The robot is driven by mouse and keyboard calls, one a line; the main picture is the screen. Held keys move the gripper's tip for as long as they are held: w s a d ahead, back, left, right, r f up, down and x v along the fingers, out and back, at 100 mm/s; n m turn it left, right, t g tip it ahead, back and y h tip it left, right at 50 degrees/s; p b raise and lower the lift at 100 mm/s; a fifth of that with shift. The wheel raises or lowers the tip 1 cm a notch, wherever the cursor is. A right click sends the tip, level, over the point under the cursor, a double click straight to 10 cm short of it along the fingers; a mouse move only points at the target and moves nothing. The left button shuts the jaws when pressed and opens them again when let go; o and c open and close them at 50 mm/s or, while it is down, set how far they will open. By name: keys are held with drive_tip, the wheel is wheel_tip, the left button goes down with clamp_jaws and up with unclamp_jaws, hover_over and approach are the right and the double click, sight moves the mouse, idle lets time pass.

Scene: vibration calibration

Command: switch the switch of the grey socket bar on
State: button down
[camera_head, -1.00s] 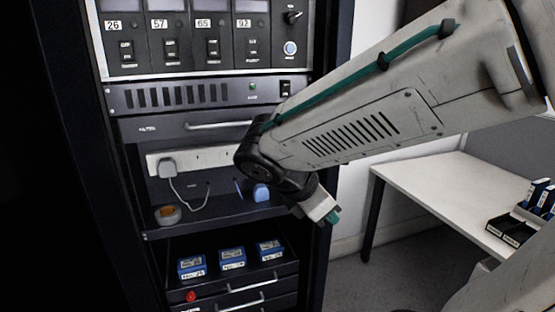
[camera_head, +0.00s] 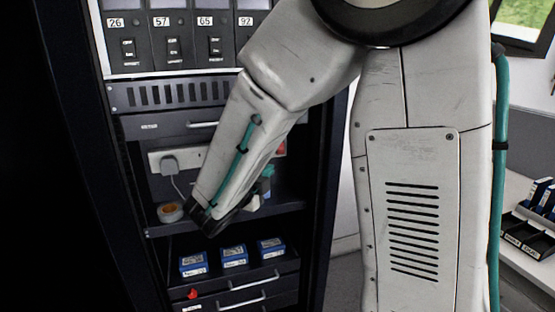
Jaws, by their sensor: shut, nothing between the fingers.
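The grey socket bar (camera_head: 193,156) runs across the back of the rack's open bay, with a plug (camera_head: 170,165) in its left end. My arm covers its middle. A red patch (camera_head: 281,149) shows at its right end and looks like the switch; its position cannot be read. My gripper (camera_head: 267,174), with teal fingers, is in the bay below and a little left of the red patch, pointing up and inward. It is shut and empty, partly hidden by my arm. Whether it touches the bar cannot be told.
A tape roll (camera_head: 171,212) lies on the shelf (camera_head: 163,231) at the left. Below are several blue boxes (camera_head: 234,257) and drawers with handles. Numbered panels (camera_head: 172,45) are above. A white table with trays (camera_head: 527,230) stands at the right.

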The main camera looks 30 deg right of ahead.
drive_tip(key=w+a+x, duration=0.1)
drive_tip(key=w+x, duration=0.1)
drive_tip(key=x, duration=1.1)
drive_tip(key=shift+w+a, duration=0.15)
drive_tip(key=shift+a, duration=0.05)
drive_tip(key=shift+f, duration=0.1)
